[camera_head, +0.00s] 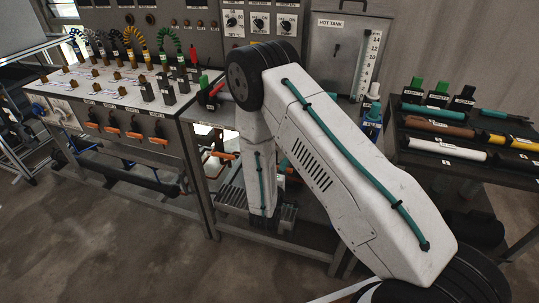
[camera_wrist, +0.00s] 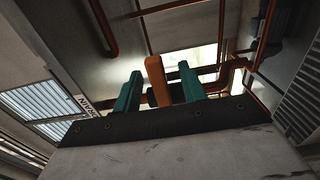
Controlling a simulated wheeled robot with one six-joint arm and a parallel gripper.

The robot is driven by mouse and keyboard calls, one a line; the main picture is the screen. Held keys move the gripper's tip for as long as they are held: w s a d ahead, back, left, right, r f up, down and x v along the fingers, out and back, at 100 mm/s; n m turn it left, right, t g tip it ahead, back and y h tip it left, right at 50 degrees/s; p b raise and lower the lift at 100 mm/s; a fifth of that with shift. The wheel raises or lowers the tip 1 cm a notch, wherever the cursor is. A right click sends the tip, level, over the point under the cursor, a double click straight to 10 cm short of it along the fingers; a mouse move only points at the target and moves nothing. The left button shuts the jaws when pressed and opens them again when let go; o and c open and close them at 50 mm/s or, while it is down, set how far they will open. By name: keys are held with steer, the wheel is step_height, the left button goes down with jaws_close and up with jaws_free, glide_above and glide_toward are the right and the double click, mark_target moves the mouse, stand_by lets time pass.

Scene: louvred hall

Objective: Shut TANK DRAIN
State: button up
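In the wrist view, my gripper (camera_wrist: 158,82) shows two teal fingers standing apart. An orange lever (camera_wrist: 157,82) stands upright between them, closer to the left finger. A dark piece sits behind the lever, low between the fingers. A label ending in "DRAIN" (camera_wrist: 87,107) is to the left of the fingers, partly cut off by view. In the head view my arm reaches down below the bench and hides the fingers and this lever.
An orange pipe (camera_wrist: 235,72) runs right of the fingers, and a dark red pipe (camera_wrist: 103,25) is at upper left. In the head view, a panel (camera_head: 130,95) with several orange-handled valves stands left, a hot tank (camera_head: 335,55) behind, and a tool table (camera_head: 470,170) right.

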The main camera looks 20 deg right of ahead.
steer(key=v, duration=0.7)
stand_by(0.4)
